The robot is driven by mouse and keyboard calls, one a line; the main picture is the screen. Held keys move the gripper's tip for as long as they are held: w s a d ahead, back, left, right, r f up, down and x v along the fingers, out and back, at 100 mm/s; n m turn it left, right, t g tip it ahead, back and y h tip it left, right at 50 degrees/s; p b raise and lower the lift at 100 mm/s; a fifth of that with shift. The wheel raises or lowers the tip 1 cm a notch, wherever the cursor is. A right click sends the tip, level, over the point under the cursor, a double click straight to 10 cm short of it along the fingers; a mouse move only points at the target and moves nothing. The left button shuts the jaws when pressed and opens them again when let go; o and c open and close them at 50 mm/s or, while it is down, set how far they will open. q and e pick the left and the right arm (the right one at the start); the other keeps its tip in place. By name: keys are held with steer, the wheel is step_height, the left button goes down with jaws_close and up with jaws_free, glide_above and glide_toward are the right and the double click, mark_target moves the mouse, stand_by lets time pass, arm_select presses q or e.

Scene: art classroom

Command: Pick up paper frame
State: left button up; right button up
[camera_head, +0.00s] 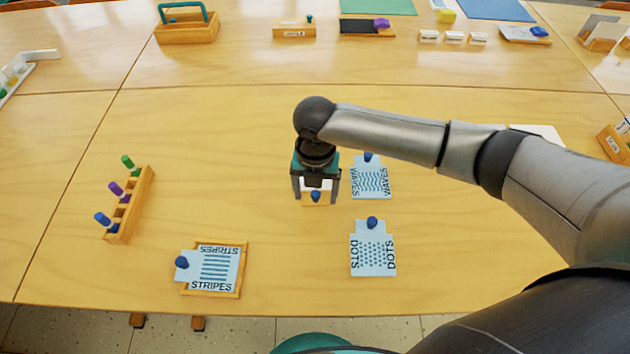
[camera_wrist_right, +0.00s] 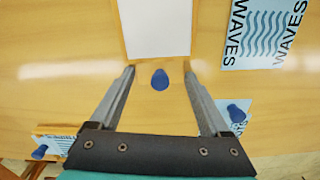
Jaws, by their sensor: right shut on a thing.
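The paper frame (camera_head: 318,186) is a small wooden frame with a white sheet and a blue knob, near the middle of the table in the head view. My right gripper (camera_head: 316,190) points down over it, with one finger on each side, and is shut on it; the gripper hides its far part. In the right wrist view the frame's white sheet (camera_wrist_right: 155,28) is ahead of the right gripper (camera_wrist_right: 160,66), and the blue knob lies between the fingers. I cannot tell whether the frame is clear of the table. My left gripper is not in view.
The WAVES card (camera_head: 372,178) is close on the right, with the DOTS card (camera_head: 373,250) in front of it. A STRIPES card (camera_head: 215,268) lies on a wooden frame at front left. A wooden peg rack (camera_head: 133,205) stands left. Bare table lies between.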

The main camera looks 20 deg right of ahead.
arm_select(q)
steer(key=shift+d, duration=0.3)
arm_select(e)
steer(key=shift+c, duration=0.8)
